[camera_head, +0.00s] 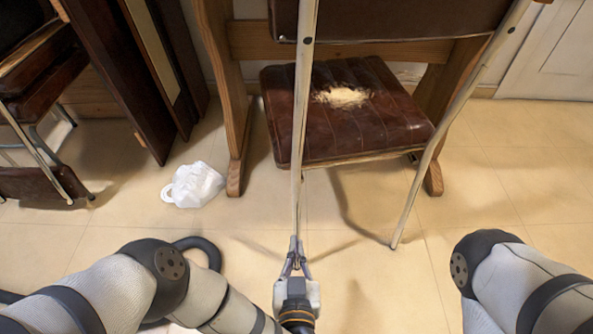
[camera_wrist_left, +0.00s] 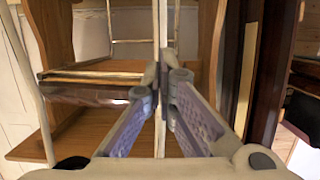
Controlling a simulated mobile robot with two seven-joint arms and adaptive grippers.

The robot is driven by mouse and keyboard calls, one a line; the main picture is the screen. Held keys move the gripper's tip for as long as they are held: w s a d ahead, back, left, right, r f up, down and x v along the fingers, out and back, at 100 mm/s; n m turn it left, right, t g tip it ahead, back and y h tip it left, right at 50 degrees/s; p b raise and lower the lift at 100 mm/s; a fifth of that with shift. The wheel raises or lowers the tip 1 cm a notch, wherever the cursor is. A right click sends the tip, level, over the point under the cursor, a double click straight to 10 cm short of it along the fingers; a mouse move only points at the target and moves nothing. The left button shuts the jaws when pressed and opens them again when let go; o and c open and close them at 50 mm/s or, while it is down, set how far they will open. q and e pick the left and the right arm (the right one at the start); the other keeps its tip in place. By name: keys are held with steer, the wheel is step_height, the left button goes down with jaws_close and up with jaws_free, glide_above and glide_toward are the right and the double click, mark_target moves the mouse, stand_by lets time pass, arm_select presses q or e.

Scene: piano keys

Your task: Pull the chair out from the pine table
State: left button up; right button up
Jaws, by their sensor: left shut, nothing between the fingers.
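The chair has a dark brown padded seat (camera_head: 365,125) with a torn patch of pale stuffing, a dark backrest (camera_head: 400,20) and thin pale metal legs. It stands at the pine table (camera_head: 237,110), whose wooden trestle legs show on both sides of the seat. My left gripper (camera_head: 295,248) is at the lower end of the chair's left metal leg, fingers shut with nothing between them. In the left wrist view the shut fingertips (camera_wrist_left: 161,75) are in line with a pale upright leg (camera_wrist_left: 161,22); touching or just apart, I cannot tell. My right gripper is out of view.
A white crumpled plastic bag (camera_head: 196,185) lies on the floor to the left. Dark folded chairs (camera_head: 40,75) and dark panels (camera_head: 120,70) stand at the far left. The tiled floor (camera_head: 510,190) to the right of the chair is clear.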

arm_select(q)
steer(key=o, duration=1)
steer(key=shift+o, duration=0.2)
